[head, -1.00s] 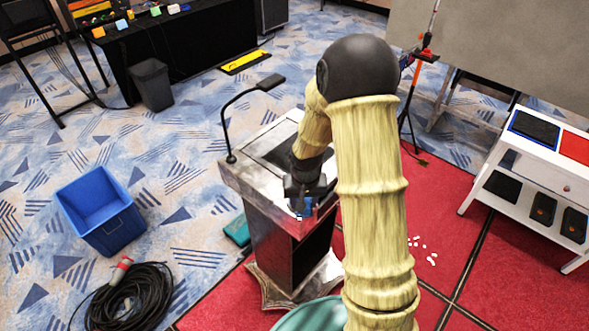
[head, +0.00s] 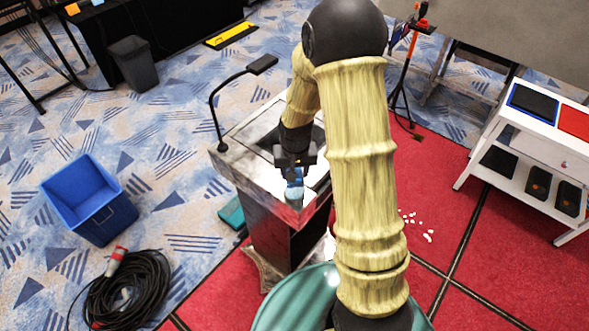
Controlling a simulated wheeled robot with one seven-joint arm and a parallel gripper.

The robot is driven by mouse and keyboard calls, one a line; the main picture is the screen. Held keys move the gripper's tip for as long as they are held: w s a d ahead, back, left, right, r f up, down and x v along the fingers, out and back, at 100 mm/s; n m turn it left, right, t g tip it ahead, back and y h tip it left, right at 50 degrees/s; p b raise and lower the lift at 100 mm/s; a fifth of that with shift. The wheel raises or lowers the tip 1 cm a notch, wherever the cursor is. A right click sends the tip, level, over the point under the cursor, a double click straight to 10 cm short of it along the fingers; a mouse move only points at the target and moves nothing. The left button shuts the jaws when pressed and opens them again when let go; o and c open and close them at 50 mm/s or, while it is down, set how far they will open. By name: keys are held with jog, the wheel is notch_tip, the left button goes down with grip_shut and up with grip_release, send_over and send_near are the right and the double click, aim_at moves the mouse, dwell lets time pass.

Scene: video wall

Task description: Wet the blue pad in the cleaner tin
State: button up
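My gripper (head: 295,163) is over the front part of the lectern top, pointing down. A small blue thing, which looks like the blue pad (head: 295,191), sits at its fingertips, and the fingers appear shut on it. The pad is just above or touching the lectern top near its front edge; I cannot tell which. Its lower part looks paler blue. I cannot make out a cleaner tin; my arm hides the right part of the lectern.
The lectern (head: 235,150) carries a bent black microphone (head: 262,65). A blue bin (head: 88,200) and a coiled black cable (head: 128,290) lie left on the carpet. A white shelf unit (head: 540,150) stands at right. Small white bits (head: 428,236) lie on the red floor.

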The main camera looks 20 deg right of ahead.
aim_at(295, 191)
jog(key=shift+f+b, duration=2.05)
jog(key=shift+f, duration=0.8)
jog(key=shift+s+f+b, duration=0.15)
jog(key=shift+f+b, duration=0.35)
jog(key=shift+f, duration=0.05)
dwell(0.4)
jog(key=shift+r+p, duration=2.7)
jog(key=shift+r, duration=0.9)
jog(key=shift+f, duration=0.1)
